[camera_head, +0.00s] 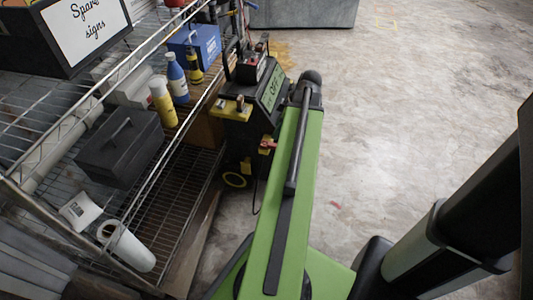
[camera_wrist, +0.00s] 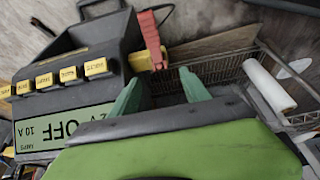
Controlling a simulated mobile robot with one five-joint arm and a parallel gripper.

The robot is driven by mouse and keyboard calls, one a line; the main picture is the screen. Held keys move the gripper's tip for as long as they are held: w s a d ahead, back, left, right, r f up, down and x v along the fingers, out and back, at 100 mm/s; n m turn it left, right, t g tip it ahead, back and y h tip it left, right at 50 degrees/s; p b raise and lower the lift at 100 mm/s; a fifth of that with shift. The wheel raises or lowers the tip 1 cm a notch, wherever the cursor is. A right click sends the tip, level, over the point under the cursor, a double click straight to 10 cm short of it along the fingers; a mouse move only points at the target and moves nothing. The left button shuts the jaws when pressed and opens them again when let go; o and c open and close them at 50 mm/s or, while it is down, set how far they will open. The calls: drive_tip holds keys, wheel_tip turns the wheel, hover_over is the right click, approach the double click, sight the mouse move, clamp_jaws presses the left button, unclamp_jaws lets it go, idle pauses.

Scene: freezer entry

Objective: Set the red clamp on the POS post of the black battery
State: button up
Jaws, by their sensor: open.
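The red clamp (camera_wrist: 152,40) hangs at a yellow holder (camera_wrist: 142,61) on the side of the charger in the wrist view. It also shows in the head view (camera_head: 268,144), beside my arm. My gripper (camera_wrist: 161,86) is open, its two green fingers apart with nothing between them. The clamp lies just beyond the fingertips, apart from them. In the head view my arm hides the fingers. A dark box with red on top (camera_head: 252,67) is on the charger; I cannot tell whether it is the black battery. No POS marking is legible.
The charger (camera_wrist: 75,90) has yellow buttons and a green display reading OFF. A wire shelf (camera_head: 150,190) stands left of it, holding a blue bottle (camera_head: 177,80), a yellow bottle (camera_head: 162,102) and a dark toolbox (camera_head: 118,148). Open concrete floor (camera_head: 430,100) lies to the right.

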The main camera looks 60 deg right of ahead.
sight(268, 143)
drive_tip(key=b+x, duration=0.1)
drive_tip(key=x, duration=0.1)
drive_tip(key=b+x, duration=0.2)
drive_tip(key=shift+s+f, duration=0.1)
drive_tip(key=shift+f, duration=0.35)
drive_tip(key=shift+w+f+b, duration=0.25)
drive_tip(key=shift+f+b, duration=0.05)
drive_tip(key=b+x, duration=0.4)
drive_tip(key=x, duration=0.1)
drive_tip(key=shift+w+b, duration=0.1)
drive_tip(key=shift+b, duration=0.25)
drive_tip(key=shift+r, duration=0.1)
clamp_jaws()
